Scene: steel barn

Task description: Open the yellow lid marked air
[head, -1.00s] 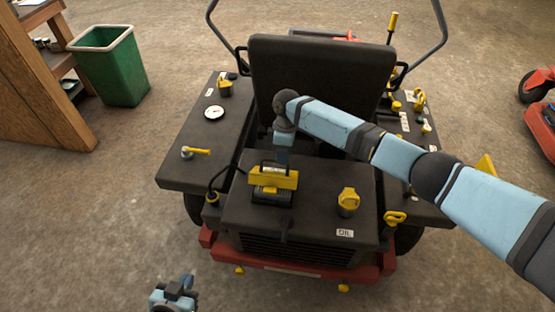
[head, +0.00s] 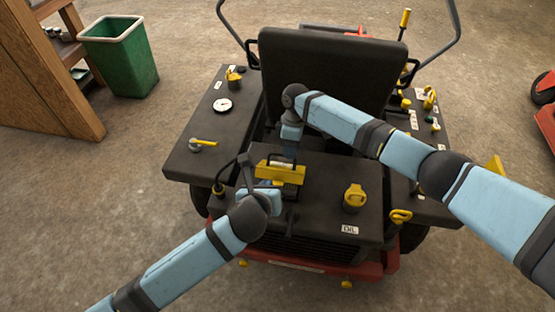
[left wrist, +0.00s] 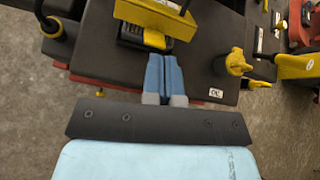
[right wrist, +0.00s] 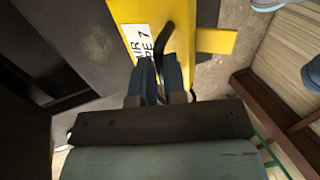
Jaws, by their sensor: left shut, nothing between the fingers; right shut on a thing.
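The yellow lid (head: 283,173) sits over a black box on the machine's rear deck and looks tilted up, though its exact angle is hard to tell. In the right wrist view, the lid (right wrist: 205,40) carries a white label, partly covered by a dark curved handle (right wrist: 165,40). My right gripper (right wrist: 160,62) is shut on that handle, at the lid's far side in the head view. My left gripper (left wrist: 163,58) is shut and empty, just in front of the box. A yellow catch (left wrist: 140,38) shows on the box front, beneath the lid (left wrist: 160,12).
A yellow oil cap (head: 354,196) stands right of the box, with an OIL label. The black seat (head: 325,80) rises behind. A yellow-handled lever (head: 204,142) and a gauge (head: 222,105) are on the left side. A green bin (head: 120,55) stands on the floor.

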